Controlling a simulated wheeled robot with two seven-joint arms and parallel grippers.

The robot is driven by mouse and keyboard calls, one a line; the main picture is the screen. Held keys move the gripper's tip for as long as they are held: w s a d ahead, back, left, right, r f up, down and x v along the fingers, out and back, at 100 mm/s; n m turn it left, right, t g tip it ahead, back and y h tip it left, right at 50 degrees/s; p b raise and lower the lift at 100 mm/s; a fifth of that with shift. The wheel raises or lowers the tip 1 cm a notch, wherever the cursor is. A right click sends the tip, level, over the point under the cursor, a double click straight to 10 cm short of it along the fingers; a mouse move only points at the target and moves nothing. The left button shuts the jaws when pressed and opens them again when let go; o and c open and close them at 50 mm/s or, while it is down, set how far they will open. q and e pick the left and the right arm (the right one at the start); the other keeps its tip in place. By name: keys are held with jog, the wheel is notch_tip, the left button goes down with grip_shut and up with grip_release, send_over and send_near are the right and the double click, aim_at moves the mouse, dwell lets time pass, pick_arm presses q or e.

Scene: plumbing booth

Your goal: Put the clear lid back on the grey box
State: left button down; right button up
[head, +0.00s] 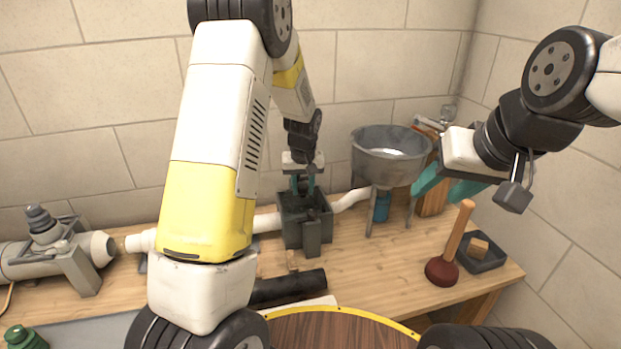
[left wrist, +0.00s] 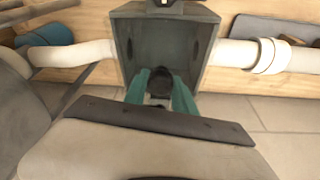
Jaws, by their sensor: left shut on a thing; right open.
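The grey box (head: 291,232) stands on the bench near the wall, between white pipe pieces. In the left wrist view, the box (left wrist: 127,50) shows its open-looking mouth and dark inside. My left gripper (head: 304,184) is over the box's top; its teal fingers also show in the left wrist view (left wrist: 161,82). It is shut on a dark round knob (left wrist: 160,84), seemingly the clear lid's. The lid's sheet is too transparent to make out, so I cannot tell whether it touches the rim. My right gripper (head: 446,188) is open and empty, right of the metal bowl.
The metal bowl (head: 388,160) on legs stands right of the box. A plunger (head: 449,262) and a dark tray (head: 487,258) are at the right. A black tube (head: 290,287) lies in front of the box. A grey-white pipe fitting (head: 50,255) is at the left.

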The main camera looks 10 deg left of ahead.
pick_arm(q)
jog(key=shift+f, duration=0.45)
dwell(0.3)
jog(key=c, duration=0.9)
grip_release()
jog(key=shift+c, duration=0.2)
jog(key=v, duration=0.7)
jog(key=shift+r, duration=0.45)
